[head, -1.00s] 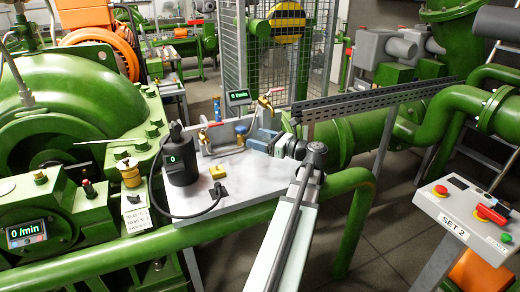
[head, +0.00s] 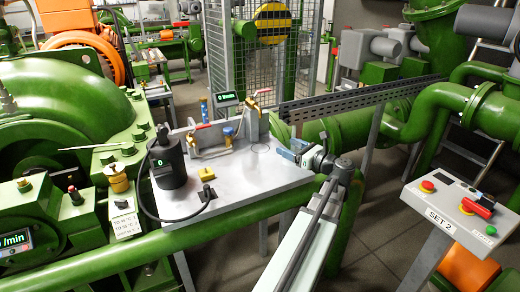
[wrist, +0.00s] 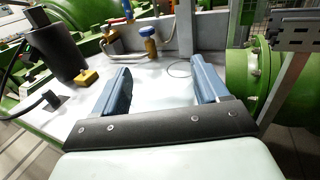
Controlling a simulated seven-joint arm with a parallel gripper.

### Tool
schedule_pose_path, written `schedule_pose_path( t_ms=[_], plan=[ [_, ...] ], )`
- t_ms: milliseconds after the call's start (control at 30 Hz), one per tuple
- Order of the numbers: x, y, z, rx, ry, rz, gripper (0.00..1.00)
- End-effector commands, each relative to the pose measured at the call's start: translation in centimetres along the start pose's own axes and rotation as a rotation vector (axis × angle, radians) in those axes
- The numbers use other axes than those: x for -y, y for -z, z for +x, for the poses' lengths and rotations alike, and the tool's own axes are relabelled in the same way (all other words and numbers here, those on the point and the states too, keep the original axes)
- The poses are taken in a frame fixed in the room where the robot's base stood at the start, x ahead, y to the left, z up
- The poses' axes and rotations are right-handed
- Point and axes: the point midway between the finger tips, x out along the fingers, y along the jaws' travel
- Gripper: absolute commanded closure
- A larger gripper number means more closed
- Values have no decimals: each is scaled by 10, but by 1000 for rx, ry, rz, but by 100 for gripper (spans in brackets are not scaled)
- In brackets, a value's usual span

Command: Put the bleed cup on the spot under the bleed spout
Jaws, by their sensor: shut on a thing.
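My gripper (head: 292,150) is at the right end of the pale bench top. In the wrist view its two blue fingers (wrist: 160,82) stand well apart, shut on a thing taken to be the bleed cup. Its outline cannot be made out against the pale surface. The bleed spout (head: 254,106) is a brass tap on a grey post at the bench's back. A thin ring, the spot (head: 259,150), lies on the bench below it, left of my gripper. The ring also shows beyond the right finger in the wrist view (wrist: 179,69). It looks empty.
The bench (head: 225,188) carries a black cylinder (head: 168,165) with a cable, a yellow block (head: 207,174) and pipework with a blue-capped brass fitting (head: 228,135). A slotted rail (head: 350,101) and green pipe (head: 345,128) lie behind my gripper. A control panel (head: 460,208) stands at right.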

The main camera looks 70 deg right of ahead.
Motion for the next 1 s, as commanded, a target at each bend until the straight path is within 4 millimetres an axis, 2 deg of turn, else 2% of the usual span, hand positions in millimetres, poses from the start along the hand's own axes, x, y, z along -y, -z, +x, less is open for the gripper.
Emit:
schedule_pose_path(
  t_ms=[233, 333, 800, 1000],
  plan=[
    [18, 0, 4, 1, 99, -1, 61],
    [22, 0, 15, 0, 106, 0, 61],
    [33, 0, 116, 0, 105, 0, 61],
    [37, 0, 152, 0, 106, -1, 61]
  ],
)
